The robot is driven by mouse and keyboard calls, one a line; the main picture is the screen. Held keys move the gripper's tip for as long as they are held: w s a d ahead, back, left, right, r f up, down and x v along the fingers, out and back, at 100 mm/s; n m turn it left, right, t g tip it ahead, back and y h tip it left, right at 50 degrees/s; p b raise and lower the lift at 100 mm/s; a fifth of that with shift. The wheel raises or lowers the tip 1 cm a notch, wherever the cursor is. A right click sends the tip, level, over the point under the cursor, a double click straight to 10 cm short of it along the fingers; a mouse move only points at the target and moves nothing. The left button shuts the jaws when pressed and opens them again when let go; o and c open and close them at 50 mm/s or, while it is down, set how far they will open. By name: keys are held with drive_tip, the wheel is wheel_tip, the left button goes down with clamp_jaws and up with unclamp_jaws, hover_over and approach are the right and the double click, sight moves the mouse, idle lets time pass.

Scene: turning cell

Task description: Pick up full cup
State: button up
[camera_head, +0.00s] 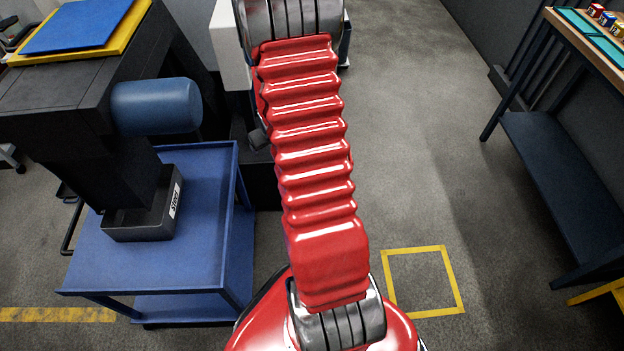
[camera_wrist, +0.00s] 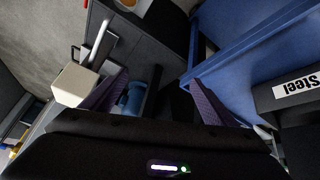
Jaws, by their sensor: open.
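I cannot pick out a full cup for certain in either view. In the wrist view, my gripper (camera_wrist: 157,92) is open, its two dark purple fingers wide apart with nothing held between them. A small blue rounded object (camera_wrist: 132,98) shows beyond, near the left finger and partly hidden by it; I cannot tell what it is. A black bin labelled "Steel" (camera_head: 140,218) stands on the blue cart (camera_head: 110,265); its contents are not visible. The bin also shows at the right of the wrist view (camera_wrist: 285,98). In the head view my gripper is not visible.
A large blue cylinder (camera_head: 155,106) juts from a dark machine above the cart. Blue and yellow boards (camera_head: 80,25) lie on top. A workbench (camera_head: 560,170) stands at right. A yellow floor square (camera_head: 422,282) is empty, and the grey floor between is clear.

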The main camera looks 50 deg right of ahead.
drive_tip(key=s+d+f+m+t+h, duration=0.1)
drive_tip(key=s+d+f+t, duration=0.1)
drive_tip(key=f, duration=0.7)
drive_tip(key=s+d+f+m+t+h, duration=0.1)
drive_tip(key=s+d+f+t+h, duration=0.1)
drive_tip(key=s+d+f, duration=0.2)
drive_tip(key=s+d+f+m+t+h, duration=0.1)
drive_tip(key=s+f, duration=0.7)
drive_tip(key=f, duration=0.8)
drive_tip(key=shift+s+d+t+h, duration=0.2)
drive_tip(key=shift+d+t+h, duration=0.2)
drive_tip(key=shift+d, duration=0.5)
drive_tip(key=shift+x, duration=4.3)
drive_tip(key=shift+x, duration=2.6)
drive_tip(key=shift+r, duration=0.1)
